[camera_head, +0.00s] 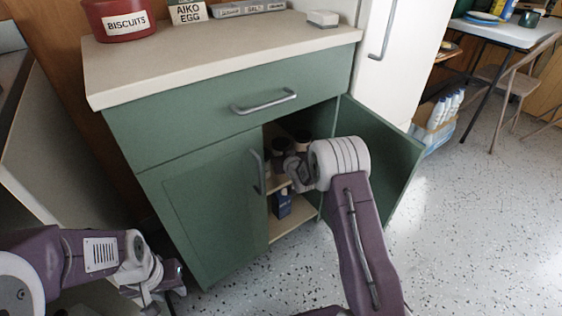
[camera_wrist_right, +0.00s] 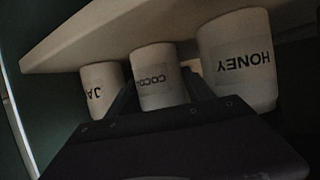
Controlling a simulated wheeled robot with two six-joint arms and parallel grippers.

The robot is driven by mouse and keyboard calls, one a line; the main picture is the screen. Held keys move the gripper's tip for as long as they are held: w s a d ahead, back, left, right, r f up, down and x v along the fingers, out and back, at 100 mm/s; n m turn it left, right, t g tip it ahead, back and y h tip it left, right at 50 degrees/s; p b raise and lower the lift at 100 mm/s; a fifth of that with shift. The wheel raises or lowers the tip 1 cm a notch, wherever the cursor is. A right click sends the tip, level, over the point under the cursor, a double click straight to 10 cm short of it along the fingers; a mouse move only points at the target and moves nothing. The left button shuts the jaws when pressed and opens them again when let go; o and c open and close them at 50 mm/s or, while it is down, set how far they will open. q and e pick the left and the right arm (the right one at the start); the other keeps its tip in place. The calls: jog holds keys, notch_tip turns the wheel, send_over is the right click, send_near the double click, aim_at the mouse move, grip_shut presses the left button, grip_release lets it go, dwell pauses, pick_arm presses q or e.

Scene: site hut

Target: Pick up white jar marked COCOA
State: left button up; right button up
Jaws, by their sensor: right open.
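The white jar marked COCOA (camera_wrist_right: 158,72) is in the middle of a row of white jars in the right wrist view, which looks upside down. My right gripper (camera_wrist_right: 160,92) is open, with one dark finger on each side of the COCOA jar; I cannot tell whether they touch it. In the head view my right gripper (camera_head: 290,168) reaches into the open green cabinet (camera_head: 215,195), and the jars there are dark and partly hidden, their labels unreadable. My left gripper (camera_head: 166,288) is low at the left, away from the cabinet, its jaws unclear.
A blue box (camera_head: 282,204) is lower in the cabinet. The open door (camera_head: 385,160) stands right of my right arm. A red BISCUITS tin (camera_head: 120,18) is on top.

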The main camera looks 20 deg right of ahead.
aim_at(281, 142)
jog(key=shift+w, duration=0.25)
jog(key=shift+r, duration=0.1)
grip_shut()
notch_tip(281, 142, up, 10)
jog(key=p, duration=0.6)
jog(key=shift+f, duration=0.2)
jog(key=shift+r, duration=0.25)
